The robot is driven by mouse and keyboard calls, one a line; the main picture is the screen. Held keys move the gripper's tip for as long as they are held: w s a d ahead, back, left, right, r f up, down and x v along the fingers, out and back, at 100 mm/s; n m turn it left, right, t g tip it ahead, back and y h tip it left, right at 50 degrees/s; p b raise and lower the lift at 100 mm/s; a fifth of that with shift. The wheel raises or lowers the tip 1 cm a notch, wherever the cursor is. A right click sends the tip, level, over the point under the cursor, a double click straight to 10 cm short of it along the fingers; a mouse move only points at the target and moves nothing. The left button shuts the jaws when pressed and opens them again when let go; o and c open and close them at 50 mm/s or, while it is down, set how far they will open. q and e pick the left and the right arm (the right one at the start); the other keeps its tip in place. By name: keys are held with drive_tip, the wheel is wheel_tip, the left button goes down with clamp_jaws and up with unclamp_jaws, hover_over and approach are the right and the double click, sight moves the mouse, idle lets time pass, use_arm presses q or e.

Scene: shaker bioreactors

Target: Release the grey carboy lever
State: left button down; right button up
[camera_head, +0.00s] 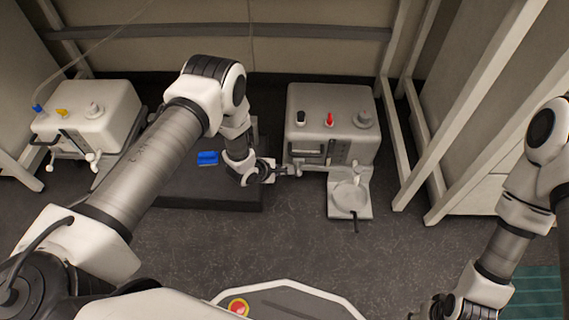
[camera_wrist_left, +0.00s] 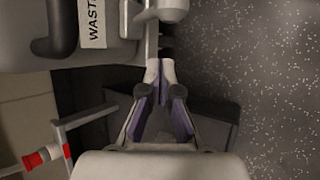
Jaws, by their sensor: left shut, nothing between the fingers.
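The grey carboy (camera_head: 331,120) stands right of centre in the head view, with black, red and grey fittings on top. In the left wrist view its front (camera_wrist_left: 110,50) carries a label reading WASTE. A thin pale bar, seemingly the lever (camera_wrist_left: 151,42), runs along its lower front by the tap (camera_wrist_left: 174,10). My left gripper (camera_head: 294,171) is at the carboy's lower left front corner. In the wrist view its fingertips (camera_wrist_left: 160,66) are together and empty, close to the bar's end; contact is unclear. My right gripper (camera_head: 440,305) is low at the right, its fingers partly cut off.
A paler carboy (camera_head: 88,115) with blue and yellow fittings stands at the left. A dark platform (camera_head: 205,190) with a blue object (camera_head: 208,158) lies under my left arm. A small scale-like stand (camera_head: 349,205) is before the grey carboy. White frame posts (camera_head: 470,120) rise at the right.

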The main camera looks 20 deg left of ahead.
use_arm(q)
drive_tip(key=w+r+p+v, duration=0.1)
drive_tip(key=p+v, duration=0.3)
drive_tip(key=v, duration=0.6)
drive_tip(key=shift+w, duration=0.2)
drive_tip(key=shift+a, duration=0.1)
